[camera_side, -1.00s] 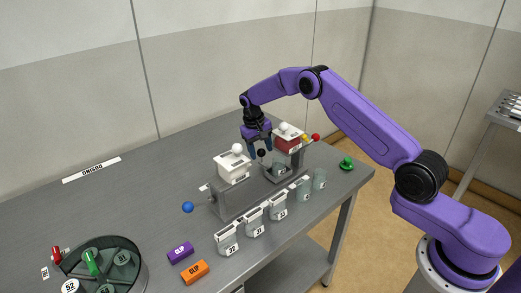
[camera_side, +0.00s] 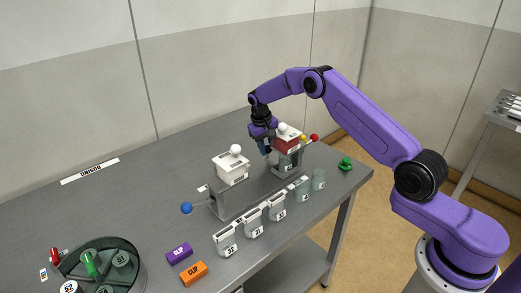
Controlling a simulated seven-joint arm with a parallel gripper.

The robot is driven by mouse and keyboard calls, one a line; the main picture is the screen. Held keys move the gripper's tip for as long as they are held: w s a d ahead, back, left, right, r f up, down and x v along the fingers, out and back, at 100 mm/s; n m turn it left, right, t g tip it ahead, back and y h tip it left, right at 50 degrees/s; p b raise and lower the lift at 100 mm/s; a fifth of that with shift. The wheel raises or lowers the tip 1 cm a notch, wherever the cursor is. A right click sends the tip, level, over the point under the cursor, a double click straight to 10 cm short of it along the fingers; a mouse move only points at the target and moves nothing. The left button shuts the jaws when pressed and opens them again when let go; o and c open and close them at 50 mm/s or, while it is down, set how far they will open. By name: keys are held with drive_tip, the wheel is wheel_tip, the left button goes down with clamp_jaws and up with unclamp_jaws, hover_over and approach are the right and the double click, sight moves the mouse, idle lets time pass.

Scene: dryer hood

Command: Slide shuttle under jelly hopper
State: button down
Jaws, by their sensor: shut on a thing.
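A grey dispenser stand (camera_side: 232,205) runs along the table's right part, with two hoppers on it. The left hopper (camera_side: 231,172) is white with a white knob. The right hopper (camera_side: 287,145) has a white lid with a white knob and red contents, apparently jelly; its label is too small to read. A grey-green jar (camera_side: 289,164) on the shuttle stands directly below the red hopper. My gripper (camera_side: 266,150) is at the left of this hopper, shut on the shuttle's handle; its fingers and the hopper hide most of the shuttle.
A row of several jars (camera_side: 252,223) stands in front of the stand. Purple (camera_side: 179,253) and orange (camera_side: 194,273) clip blocks lie left of it. A blue ball handle (camera_side: 186,208) sticks out left. A dark round tray (camera_side: 128,278) holds jars.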

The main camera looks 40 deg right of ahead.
drive_tip(key=c, duration=0.8)
unclamp_jaws()
drive_tip(key=shift+a, duration=0.1)
drive_tip(key=shift+r, duration=0.15)
drive_tip(key=shift+w+a+r, duration=0.1)
drive_tip(key=shift+a+r, duration=0.45)
drive_tip(key=shift+r, duration=2.25)
drive_tip(key=shift+w+a+r, duration=0.15)
drive_tip(key=shift+a+r, duration=0.4)
drive_tip(key=shift+r, duration=2.3)
drive_tip(key=shift+w+a+r, duration=0.1)
drive_tip(key=shift+a+r, duration=0.45)
drive_tip(key=shift+r, duration=2.25)
